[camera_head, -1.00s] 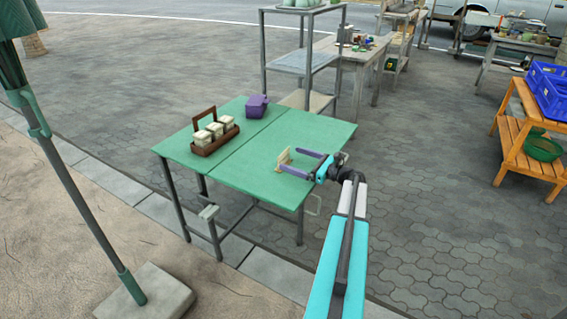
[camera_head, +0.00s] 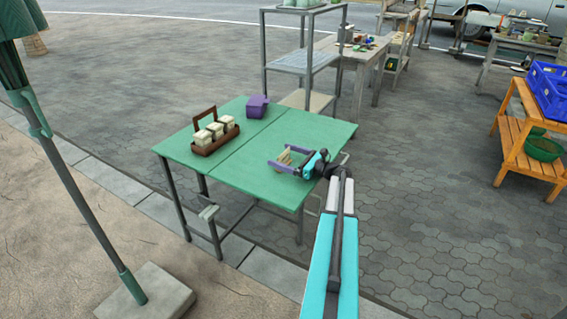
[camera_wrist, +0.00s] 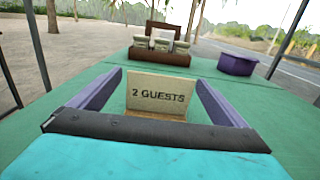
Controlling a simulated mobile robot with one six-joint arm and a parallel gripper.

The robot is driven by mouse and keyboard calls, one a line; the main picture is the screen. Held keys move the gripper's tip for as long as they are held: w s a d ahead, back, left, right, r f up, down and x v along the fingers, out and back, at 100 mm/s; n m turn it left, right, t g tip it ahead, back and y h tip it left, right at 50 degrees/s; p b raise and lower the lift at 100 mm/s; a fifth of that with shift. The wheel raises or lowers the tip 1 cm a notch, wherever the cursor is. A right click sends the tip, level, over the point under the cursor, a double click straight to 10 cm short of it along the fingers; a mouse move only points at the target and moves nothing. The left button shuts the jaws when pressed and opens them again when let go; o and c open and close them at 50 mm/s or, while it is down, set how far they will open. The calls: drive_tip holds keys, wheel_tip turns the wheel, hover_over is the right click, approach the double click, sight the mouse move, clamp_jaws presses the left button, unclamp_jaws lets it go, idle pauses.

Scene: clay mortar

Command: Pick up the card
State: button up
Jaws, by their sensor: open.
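The card (camera_wrist: 158,96) is a small cream card reading "2 GUESTS". It stands on the green table (camera_head: 240,165), facing my wrist camera. In the head view the card (camera_head: 284,159) is partly hidden by my gripper. My gripper (camera_head: 280,156) is open and low over the right half of the table. In the wrist view its two purple fingers (camera_wrist: 155,92) lie on either side of the card, with a gap on each side. The card's lower edge is close to the dark palm bar.
A brown wooden caddy (camera_head: 209,148) with several cream-topped jars stands on the table's left half. A purple box (camera_head: 257,106) sits at the far edge. A grey shelf rack (camera_head: 302,62) stands behind the table. The front middle of the table is clear.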

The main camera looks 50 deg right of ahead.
drive_tip(key=shift+c, duration=0.3)
drive_tip(key=c, duration=1.1)
drive_tip(key=shift+o, duration=0.2)
drive_tip(key=shift+r, duration=0.85)
drive_tip(key=shift+s+r, duration=0.2)
drive_tip(key=shift+r, duration=0.8)
drive_tip(key=s+r, duration=0.1)
drive_tip(key=s, duration=1.4)
drive_tip(key=shift+s+r, duration=0.15)
drive_tip(key=shift+s, duration=0.15)
